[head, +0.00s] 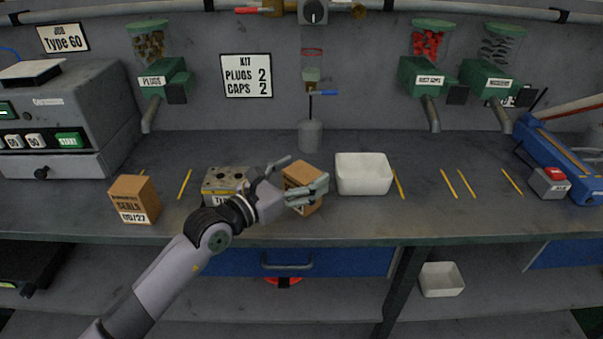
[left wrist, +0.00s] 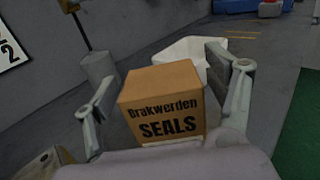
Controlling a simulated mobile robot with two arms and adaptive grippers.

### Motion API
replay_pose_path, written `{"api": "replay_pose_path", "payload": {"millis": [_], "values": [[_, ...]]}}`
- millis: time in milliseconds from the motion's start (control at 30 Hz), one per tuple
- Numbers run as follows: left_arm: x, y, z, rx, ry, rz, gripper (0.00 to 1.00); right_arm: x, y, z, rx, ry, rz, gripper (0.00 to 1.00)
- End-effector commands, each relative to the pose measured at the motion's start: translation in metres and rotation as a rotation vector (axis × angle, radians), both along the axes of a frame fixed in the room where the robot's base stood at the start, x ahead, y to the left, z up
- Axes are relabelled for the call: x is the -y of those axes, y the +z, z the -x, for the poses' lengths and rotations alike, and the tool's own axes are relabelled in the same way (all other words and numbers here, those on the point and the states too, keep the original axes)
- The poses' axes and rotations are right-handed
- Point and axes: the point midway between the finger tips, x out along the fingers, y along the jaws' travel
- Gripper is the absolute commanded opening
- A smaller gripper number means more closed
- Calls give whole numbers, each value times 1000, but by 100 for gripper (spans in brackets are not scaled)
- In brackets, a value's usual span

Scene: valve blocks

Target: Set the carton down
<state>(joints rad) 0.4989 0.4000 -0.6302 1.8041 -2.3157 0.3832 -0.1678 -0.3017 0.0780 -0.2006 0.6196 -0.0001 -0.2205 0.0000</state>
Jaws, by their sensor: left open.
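A brown carton (head: 303,178) sits on the bench just left of the white bin. It appears in the left wrist view (left wrist: 162,105) with "Brakwerden SEALS" on its near face. My left gripper (head: 306,173) is open, with one finger on each side of this carton; in the wrist view gaps show between the fingers and its sides. The carton looks upright, but the gripper hides part of its lower edge. A second brown carton (head: 134,199), marked "SEALS 05/27", stands on the bench at the left. My right gripper is not in view.
A metal valve block (head: 221,180) sits left of the gripper, partly behind my wrist. The white bin (head: 363,174) stands close on the right and looks empty. A grey post (head: 310,136) stands behind. Bench room is clear between the bin and the blue tool (head: 558,165).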

Motion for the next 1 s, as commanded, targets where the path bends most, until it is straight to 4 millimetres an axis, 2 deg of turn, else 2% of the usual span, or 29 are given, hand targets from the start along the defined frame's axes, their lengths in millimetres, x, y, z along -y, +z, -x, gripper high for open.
{"api": "replay_pose_path", "payload": {"millis": [67,167,500,700,1000], "values": [[0,5,0,2,0,-1,78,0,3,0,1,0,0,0],[-8,0,7,-1,1,-1,78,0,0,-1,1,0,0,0],[-59,-1,57,-1,1,-3,78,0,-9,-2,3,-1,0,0],[-80,0,77,-1,2,-2,78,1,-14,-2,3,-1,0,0],[-86,3,84,1,1,-1,78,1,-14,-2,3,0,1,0]]}}
